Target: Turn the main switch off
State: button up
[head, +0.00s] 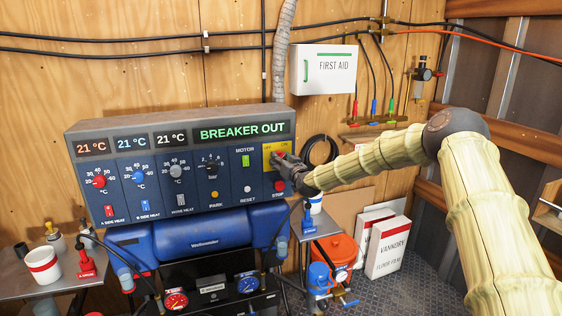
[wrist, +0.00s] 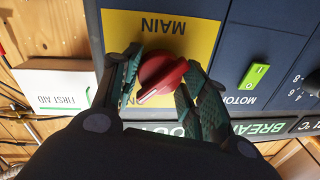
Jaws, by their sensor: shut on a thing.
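The main switch is a red rotary knob on a yellow plate, in the upper right of the control panel. In the wrist view the plate (wrist: 205,30) appears upside down with the word MAIN. My gripper (wrist: 163,72) is shut on the red knob (wrist: 160,78), one finger on each side. The knob's raised ridge lies slanted; its exact setting is hard to tell.
The panel display (head: 242,132) reads BREAKER OUT. A green motor switch (head: 246,160) is left of the plate, and a red stop button (head: 279,185) is below my gripper. A first aid box (head: 323,70) hangs above right. White boxes (head: 388,247) stand on the floor at right.

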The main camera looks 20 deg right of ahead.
jog(key=shift+n+b, duration=0.4)
jog(key=shift+b, duration=0.05)
jog(key=shift+r+n+g+h+b, duration=0.15)
jog(key=shift+n+h+b, duration=0.2)
jog(key=shift+n+b, duration=2.4)
jog(key=shift+n+g+h+b, duration=0.1)
jog(key=shift+n+h+b, duration=0.2)
jog(key=shift+n+b, duration=2.45)
jog(key=shift+r+n+g+h+b, duration=0.15)
jog(key=shift+n+h+b, duration=0.2)
jog(key=shift+n+b, duration=2.4)
jog(key=shift+b, duration=0.3)
jog(key=o, duration=1)
jog(key=shift+f, duration=0.1)
jog(key=shift+o, duration=0.2)
jog(key=shift+s, duration=0.1)
